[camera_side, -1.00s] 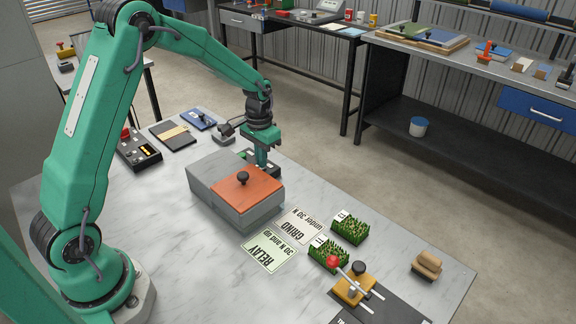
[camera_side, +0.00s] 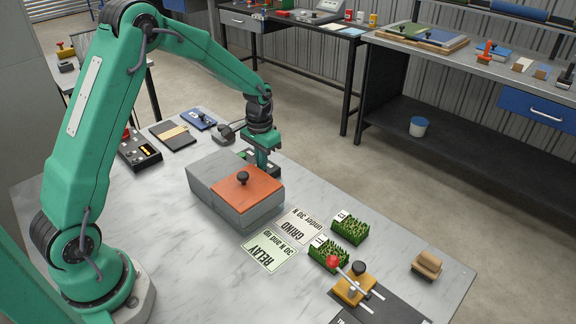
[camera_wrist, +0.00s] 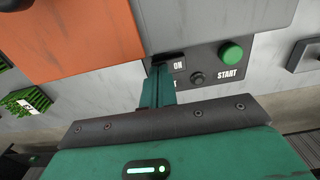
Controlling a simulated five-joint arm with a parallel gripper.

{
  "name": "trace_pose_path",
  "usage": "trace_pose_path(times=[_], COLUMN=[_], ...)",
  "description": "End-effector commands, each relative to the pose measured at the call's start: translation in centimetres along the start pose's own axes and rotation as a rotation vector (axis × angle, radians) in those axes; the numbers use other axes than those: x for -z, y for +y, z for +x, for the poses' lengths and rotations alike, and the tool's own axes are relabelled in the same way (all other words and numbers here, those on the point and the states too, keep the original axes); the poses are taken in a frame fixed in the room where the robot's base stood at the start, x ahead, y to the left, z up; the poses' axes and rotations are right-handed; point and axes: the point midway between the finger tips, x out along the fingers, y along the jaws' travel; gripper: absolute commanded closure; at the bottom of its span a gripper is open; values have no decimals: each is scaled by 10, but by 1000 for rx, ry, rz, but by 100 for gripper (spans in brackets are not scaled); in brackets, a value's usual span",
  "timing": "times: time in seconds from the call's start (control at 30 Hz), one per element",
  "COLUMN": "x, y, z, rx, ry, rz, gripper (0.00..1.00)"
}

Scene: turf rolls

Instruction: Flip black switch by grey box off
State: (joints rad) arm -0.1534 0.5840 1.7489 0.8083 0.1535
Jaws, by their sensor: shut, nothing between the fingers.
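The grey box (camera_side: 210,178) with an orange lid and black knob stands on the marble-look table; its edge also shows in the wrist view (camera_wrist: 190,15). Behind it is a small dark control panel (camera_wrist: 213,72), mostly hidden in the side view. In the wrist view the panel has a black switch (camera_wrist: 172,55) next to the word ON. My gripper (camera_wrist: 158,70) is shut and empty, its tips right at the switch and covering part of it. I cannot tell whether they touch it or which way it is set. My gripper (camera_side: 263,162) is low behind the box in the side view.
A grey block (camera_side: 226,135) lies behind my gripper. Two signs and green turf pieces (camera_side: 349,229) lie in front of the box.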

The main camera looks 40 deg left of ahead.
Motion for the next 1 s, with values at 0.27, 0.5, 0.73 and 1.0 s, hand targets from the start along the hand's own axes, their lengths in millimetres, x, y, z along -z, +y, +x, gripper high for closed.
trace_pose_path(times=[0.27,0.5,0.73,1.0], x=[0,0,0,0], y=[0,0,0,0], z=[3,-2,-15,-30], rx=[0,0,0,0], ry=[-1,1,1,1], rz=[0,0,0,0], gripper=[100,100,100,100])
